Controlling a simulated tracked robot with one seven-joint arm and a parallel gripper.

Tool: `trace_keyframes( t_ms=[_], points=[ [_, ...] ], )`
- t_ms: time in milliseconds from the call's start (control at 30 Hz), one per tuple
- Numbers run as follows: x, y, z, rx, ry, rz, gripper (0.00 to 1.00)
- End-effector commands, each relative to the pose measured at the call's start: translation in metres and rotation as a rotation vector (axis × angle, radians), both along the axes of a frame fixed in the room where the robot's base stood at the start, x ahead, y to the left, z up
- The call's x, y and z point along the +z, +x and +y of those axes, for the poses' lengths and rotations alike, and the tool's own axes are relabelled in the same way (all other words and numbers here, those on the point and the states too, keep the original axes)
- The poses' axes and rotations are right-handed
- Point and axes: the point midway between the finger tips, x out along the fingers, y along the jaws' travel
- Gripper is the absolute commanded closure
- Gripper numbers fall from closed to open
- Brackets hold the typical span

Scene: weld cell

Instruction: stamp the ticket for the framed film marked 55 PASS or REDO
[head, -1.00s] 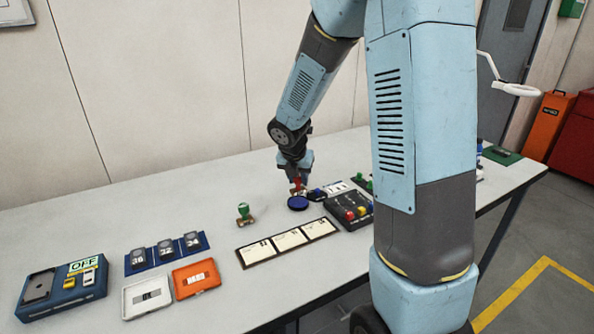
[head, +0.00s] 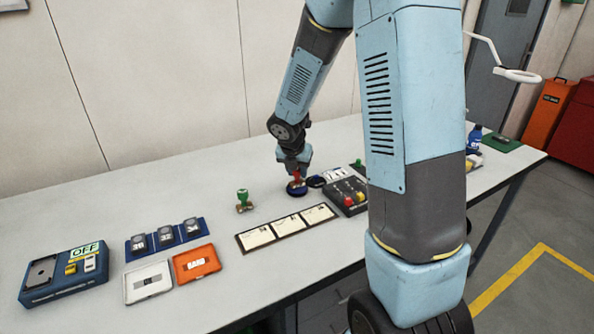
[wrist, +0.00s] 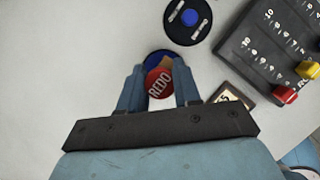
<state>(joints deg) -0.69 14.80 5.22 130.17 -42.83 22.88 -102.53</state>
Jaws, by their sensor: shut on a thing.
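My gripper (head: 296,173) is shut on the red stamp (head: 296,179), whose top reads REDO in the wrist view (wrist: 159,83). The stamp is upright, low over or on the round blue ink pad (head: 297,190); contact is hard to tell. The pad also shows behind the stamp in the wrist view (wrist: 157,57). A green stamp (head: 242,197) stands to the left. Three white tickets lie in a dark strip (head: 286,228) in front; their numbers are too small to read. Several dark framed films sit in a blue rack (head: 168,237); their numbers are blurred.
A white tray (head: 148,282) and an orange tray (head: 196,263) lie at the front left. A dark panel (head: 346,196) with red and yellow knobs stands right of the tickets.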

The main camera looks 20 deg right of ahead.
Motion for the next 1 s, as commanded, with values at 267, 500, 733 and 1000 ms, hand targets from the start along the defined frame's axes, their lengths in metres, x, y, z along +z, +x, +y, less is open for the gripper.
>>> trace_keyframes(
  t_ms=[267, 500, 733, 1000],
  points=[
    [-0.0008, 0.0000, 0.0002, 0.000, 0.000, 0.000, 0.87],
    [-0.0030, 0.0000, 0.0003, 0.001, 0.000, 0.000, 0.87],
    [-0.0053, 0.0000, 0.0004, 0.001, 0.000, 0.000, 0.87],
    [-0.0080, 0.0001, 0.0006, 0.001, 0.000, 0.000, 0.87]
  ],
)
